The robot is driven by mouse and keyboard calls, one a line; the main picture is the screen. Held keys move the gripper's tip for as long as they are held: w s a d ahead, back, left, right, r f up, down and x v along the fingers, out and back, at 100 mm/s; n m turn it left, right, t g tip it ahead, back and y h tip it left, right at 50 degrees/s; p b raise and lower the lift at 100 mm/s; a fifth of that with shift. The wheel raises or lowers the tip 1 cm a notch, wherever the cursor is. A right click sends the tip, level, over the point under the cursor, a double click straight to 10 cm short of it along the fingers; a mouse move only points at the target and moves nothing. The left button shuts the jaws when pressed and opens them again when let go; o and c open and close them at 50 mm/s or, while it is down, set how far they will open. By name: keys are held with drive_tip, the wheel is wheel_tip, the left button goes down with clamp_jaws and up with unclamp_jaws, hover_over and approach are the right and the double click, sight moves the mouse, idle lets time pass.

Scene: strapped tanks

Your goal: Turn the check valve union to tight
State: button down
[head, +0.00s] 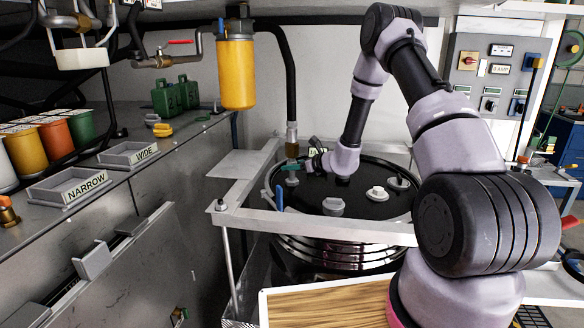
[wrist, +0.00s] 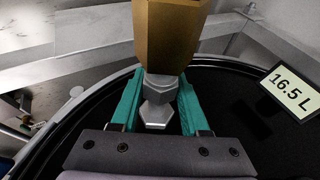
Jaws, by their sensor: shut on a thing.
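The check valve union shows in the wrist view as a brass hex body (wrist: 172,38) above a silver hex fitting (wrist: 157,112). In the head view the brass part (head: 291,133) hangs at the lower end of a black hose, above the black tank lid (head: 362,200). My gripper (wrist: 160,90) has its teal fingers on either side of the union, close around where brass meets silver. In the head view my gripper (head: 291,172) is small at the hose end. The exact finger contact and the union's threads are hidden.
A pale metal frame (head: 315,228) surrounds the strapped tank. A yellow filter (head: 236,72) hangs at left, and a control panel (head: 495,75) is at right.

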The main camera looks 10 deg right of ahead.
idle(0.3)
drive_tip(key=shift+a+m+t+h, duration=0.1)
drive_tip(key=shift+m+t+h, duration=0.5)
drive_tip(key=shift+m+h, duration=0.2)
drive_tip(key=shift+d+m+t+h, duration=0.2)
drive_tip(key=shift+m+t+h, duration=0.2)
drive_tip(key=shift+m+h, duration=0.2)
drive_tip(key=shift+a+m+h, duration=0.25)
drive_tip(key=shift+m+h, duration=0.25)
drive_tip(key=shift+h, duration=0.1)
drive_tip(key=shift+d+m+t+h, duration=0.1)
drive_tip(key=shift+m+t+h, duration=0.4)
drive_tip(key=shift+m+h, duration=0.25)
drive_tip(key=shift+c, duration=1.6)
unclamp_jaws()
drive_tip(key=shift+d, duration=0.2)
drive_tip(key=shift+a, duration=0.1)
